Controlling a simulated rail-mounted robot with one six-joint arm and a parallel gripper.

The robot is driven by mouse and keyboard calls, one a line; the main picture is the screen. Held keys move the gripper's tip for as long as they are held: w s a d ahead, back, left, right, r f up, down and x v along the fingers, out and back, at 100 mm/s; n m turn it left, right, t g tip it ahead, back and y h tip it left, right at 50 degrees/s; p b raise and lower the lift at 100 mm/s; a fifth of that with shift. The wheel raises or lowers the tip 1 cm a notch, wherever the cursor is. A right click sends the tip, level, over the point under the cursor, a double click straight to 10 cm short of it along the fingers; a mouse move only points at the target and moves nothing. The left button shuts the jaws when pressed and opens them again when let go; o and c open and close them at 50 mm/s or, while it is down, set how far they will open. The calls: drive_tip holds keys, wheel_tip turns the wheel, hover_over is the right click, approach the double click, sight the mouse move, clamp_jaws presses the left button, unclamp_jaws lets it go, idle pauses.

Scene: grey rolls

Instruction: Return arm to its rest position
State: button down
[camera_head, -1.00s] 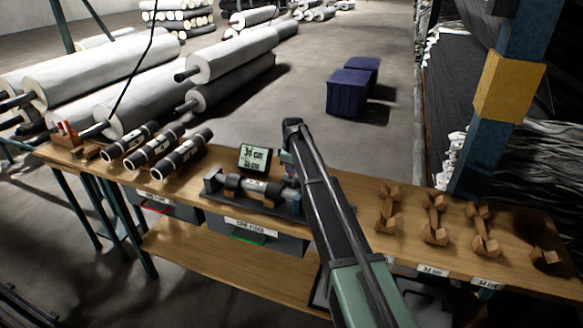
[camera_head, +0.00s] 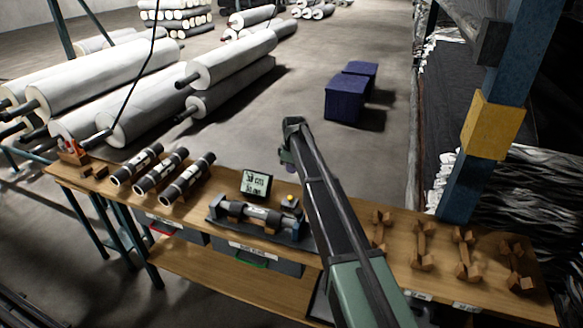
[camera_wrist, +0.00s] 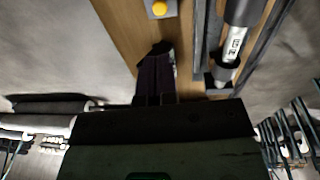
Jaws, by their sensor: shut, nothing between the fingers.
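My gripper (camera_wrist: 158,50) shows in the wrist view with its dark fingers together and nothing between them. It points at the wooden workbench top, beside a yellow button and a dark cradle. In the head view my green and dark arm reaches out over the bench, and the arm hides most of the gripper. The cradle (camera_head: 236,226) holds a short dark roll with a pale label (camera_head: 262,214). That roll also shows in the wrist view (camera_wrist: 236,42), right of the fingers and apart from them.
Several dark rolls (camera_head: 160,170) lie on the bench's left part. A small display (camera_head: 256,184) stands behind the cradle, near the yellow button (camera_head: 290,199). Several wooden holders (camera_head: 421,246) stand empty at right. A blue post (camera_head: 465,185) rises behind them. Purple boxes (camera_head: 345,102) sit on the floor beyond.

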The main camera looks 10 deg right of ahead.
idle(0.4)
drive_tip(key=s+m+g, duration=0.1)
drive_tip(key=s+m, duration=1)
drive_tip(key=s, duration=2.9)
drive_tip(key=shift+m, duration=0.4)
